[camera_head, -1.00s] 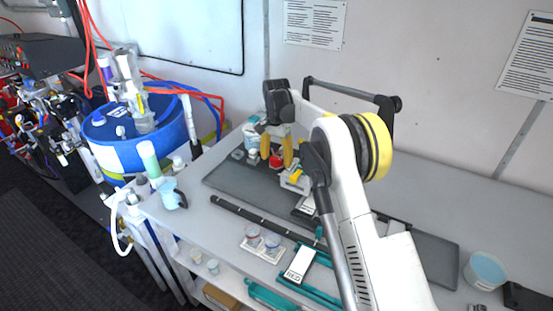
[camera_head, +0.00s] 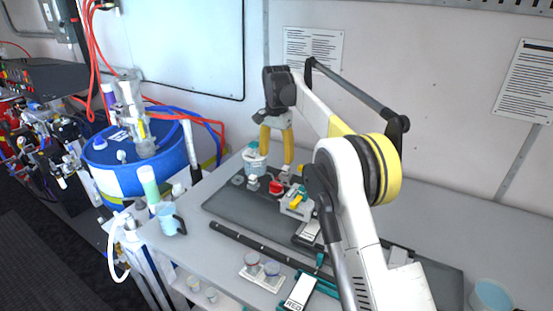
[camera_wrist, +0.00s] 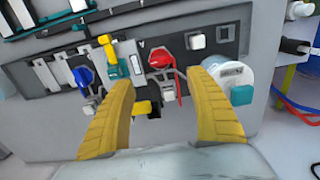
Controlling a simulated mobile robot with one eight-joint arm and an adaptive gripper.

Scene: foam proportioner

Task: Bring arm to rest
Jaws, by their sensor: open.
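My gripper (camera_head: 277,158) is at the end of my raised arm, above the back of the dark mat on the bench. Its two yellow fingers are spread apart with nothing between them. In the wrist view the open fingers (camera_wrist: 160,125) frame a red-handled valve (camera_wrist: 161,60), which lies beyond the tips and apart from them. A yellow-handled valve (camera_wrist: 108,52) and a blue-handled valve (camera_wrist: 84,76) are to its left. In the head view the red valve (camera_head: 276,187) sits on the mat just below the fingers.
A white cup with a teal part (camera_head: 255,162) stands close to the fingers' left. A blue drum (camera_head: 140,160) is at the left. A light-blue mug (camera_head: 171,220) stands near the bench's left edge, and a cup (camera_head: 490,297) at the right. The wall is close behind; the space above the bench is clear.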

